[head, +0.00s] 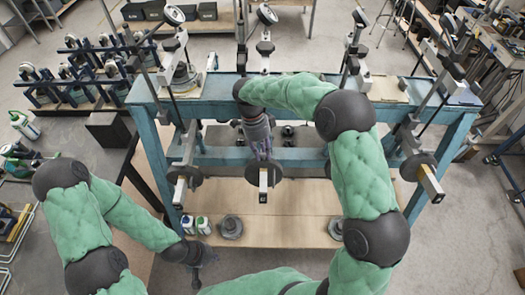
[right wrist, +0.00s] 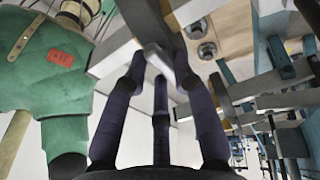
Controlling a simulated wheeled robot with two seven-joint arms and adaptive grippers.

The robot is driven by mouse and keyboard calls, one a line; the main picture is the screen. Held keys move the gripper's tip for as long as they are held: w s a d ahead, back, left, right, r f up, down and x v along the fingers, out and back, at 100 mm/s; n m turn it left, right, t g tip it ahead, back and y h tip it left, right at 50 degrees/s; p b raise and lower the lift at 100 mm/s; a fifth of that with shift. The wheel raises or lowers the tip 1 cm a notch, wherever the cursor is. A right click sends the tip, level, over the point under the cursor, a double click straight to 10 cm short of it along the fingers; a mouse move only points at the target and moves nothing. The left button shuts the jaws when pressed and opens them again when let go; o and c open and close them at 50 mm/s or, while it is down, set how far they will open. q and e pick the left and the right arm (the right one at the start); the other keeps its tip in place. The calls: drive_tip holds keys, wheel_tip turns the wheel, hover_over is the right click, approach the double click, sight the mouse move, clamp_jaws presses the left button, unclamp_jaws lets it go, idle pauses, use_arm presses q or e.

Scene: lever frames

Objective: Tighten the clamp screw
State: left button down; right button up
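Several upright clamps with long screws and dark discs line the blue bench. The middle clamp (head: 264,183) ends in a pale bar with a dark disc, and my right gripper (head: 262,150) hangs just above and over it, hiding much of its shaft. In the right wrist view, dark fingers (right wrist: 160,75) stand around the end of a pale grey bar (right wrist: 164,58); whether they press on it cannot be told. My left gripper (head: 197,280) hangs low at the front left, away from the clamps; its fingers are too small and dark to read.
Other clamps stand left (head: 182,178) and right (head: 430,183) of my right arm. The blue bench (head: 215,105) has a low wooden shelf (head: 285,222) with small bottles (head: 203,225) and round weights (head: 231,228). A black box (head: 108,129) stands at left. Grey floor lies open at lower right.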

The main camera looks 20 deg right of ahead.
drive_tip(key=shift+o, duration=0.7)
drive_tip(key=shift+n, duration=0.3)
